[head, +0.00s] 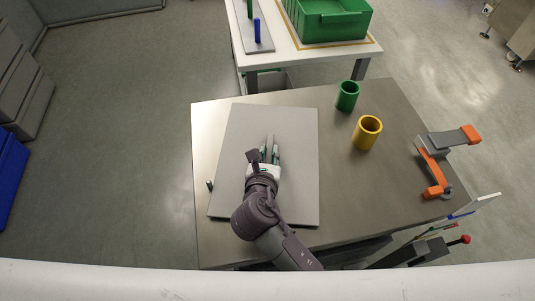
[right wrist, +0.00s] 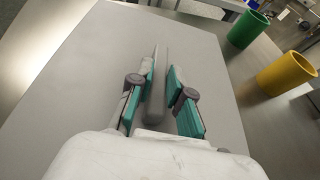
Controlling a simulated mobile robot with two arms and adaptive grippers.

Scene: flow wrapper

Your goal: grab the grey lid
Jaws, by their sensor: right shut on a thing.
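The grey lid (head: 298,185) is a flat, light grey rectangular plate at the left and middle of the metal table. It also fills much of the right wrist view (right wrist: 75,95). A narrow grey bar (right wrist: 157,100), apparently its handle, runs lengthwise between my right gripper's fingers. My right gripper (head: 269,150) is over the middle of the plate, shut on this bar, with a teal-padded finger on each side. The fingers hide part of the bar. I cannot tell whether the lid is lifted off the table. My left gripper is not in view.
A green cup (head: 347,97) and a yellow cup (head: 366,134) stand right of the lid on the metal table (head: 375,185). An orange and grey clamp-like part (head: 436,165) is at the right edge. A white table (head: 310,60) with a green bin (head: 330,27) stands behind.

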